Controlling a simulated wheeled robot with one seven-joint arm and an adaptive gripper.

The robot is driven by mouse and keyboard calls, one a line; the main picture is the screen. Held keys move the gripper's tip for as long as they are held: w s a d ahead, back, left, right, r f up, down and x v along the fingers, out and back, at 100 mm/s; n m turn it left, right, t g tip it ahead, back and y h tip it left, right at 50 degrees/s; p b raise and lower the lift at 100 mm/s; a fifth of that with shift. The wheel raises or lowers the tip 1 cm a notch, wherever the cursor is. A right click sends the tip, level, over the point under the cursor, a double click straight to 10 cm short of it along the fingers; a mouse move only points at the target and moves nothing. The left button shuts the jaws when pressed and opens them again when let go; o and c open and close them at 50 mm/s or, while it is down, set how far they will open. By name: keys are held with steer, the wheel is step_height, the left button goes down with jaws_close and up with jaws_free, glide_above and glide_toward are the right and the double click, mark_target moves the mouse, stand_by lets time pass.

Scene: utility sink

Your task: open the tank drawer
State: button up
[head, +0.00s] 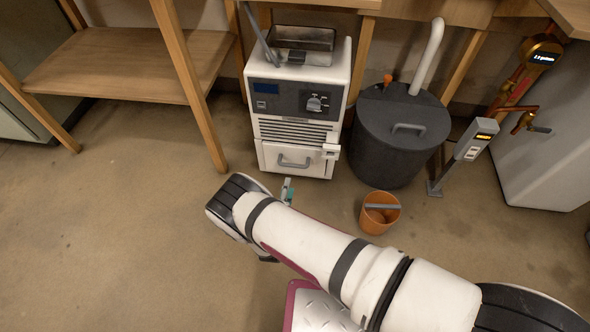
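A white floor-standing machine (298,100) stands against the back in the head view. Low on its front is a white drawer (292,159) with a grey bar handle (294,162). The drawer front looks flush with the machine, so it appears closed. A small white latch-like piece (330,149) sits at its upper right. My arm reaches in from the lower right and hides most of my gripper. What seems to be a fingertip of my gripper (287,190), grey and teal, shows just below the drawer, apart from the handle. Its opening cannot be seen.
A dark round tank (398,135) with a lid and white pipe stands right of the machine. An orange bucket (379,213) is on the floor before it. A grey meter post (466,150) stands further right. Wooden shelving (125,65) is left. The left floor is clear.

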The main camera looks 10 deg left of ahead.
mark_target(293, 165)
steer(key=shift+f+b+x, duration=0.2)
steer(key=shift+b+x, duration=0.85)
steer(key=shift+x, duration=1.2)
steer(key=shift+f+b+x, duration=0.2)
steer(key=shift+b+x, duration=0.8)
steer(key=shift+x, duration=1.25)
steer(key=shift+f+b+x, duration=0.2)
steer(key=shift+b+x, duration=0.85)
steer(key=shift+x, duration=1.2)
steer(key=shift+s+a, duration=0.15)
jaws_close()
